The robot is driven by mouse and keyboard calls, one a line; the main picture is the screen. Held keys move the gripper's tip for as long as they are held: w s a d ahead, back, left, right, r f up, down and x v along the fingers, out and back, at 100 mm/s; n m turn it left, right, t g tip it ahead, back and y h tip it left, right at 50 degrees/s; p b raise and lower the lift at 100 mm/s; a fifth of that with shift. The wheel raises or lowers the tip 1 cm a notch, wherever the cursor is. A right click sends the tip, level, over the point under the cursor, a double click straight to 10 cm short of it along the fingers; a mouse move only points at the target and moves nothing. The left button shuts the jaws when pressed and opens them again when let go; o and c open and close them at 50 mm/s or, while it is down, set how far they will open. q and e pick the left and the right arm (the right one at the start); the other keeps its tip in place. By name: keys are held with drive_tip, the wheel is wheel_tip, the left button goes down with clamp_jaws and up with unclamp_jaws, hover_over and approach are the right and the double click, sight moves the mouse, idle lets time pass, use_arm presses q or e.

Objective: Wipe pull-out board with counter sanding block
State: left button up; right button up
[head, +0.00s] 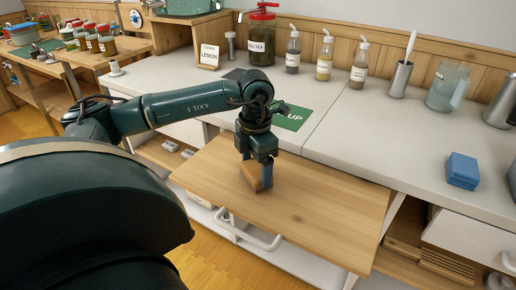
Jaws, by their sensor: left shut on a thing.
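The pull-out board (305,207) is a light wooden panel that sticks out from under the white counter. My left gripper (257,178) points down over the left part of the board. It is shut on a brown wooden block (250,177), the sanding block, which is at or very close to the board's surface. I cannot tell whether the block's underside touches the board. My right gripper is not in view.
The white counter (400,140) holds a red-lidded jar (262,38), several pump bottles (325,58), a metal holder (399,78), a glass jar (446,88) and blue folded cloths (462,170). A green sign (292,116) lies behind my gripper. The board's right side is clear.

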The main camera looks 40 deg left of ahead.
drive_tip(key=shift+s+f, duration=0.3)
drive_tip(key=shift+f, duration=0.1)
use_arm(q)
drive_tip(key=shift+r+p, duration=2.7)
drive_tip(key=shift+r, duration=0.85)
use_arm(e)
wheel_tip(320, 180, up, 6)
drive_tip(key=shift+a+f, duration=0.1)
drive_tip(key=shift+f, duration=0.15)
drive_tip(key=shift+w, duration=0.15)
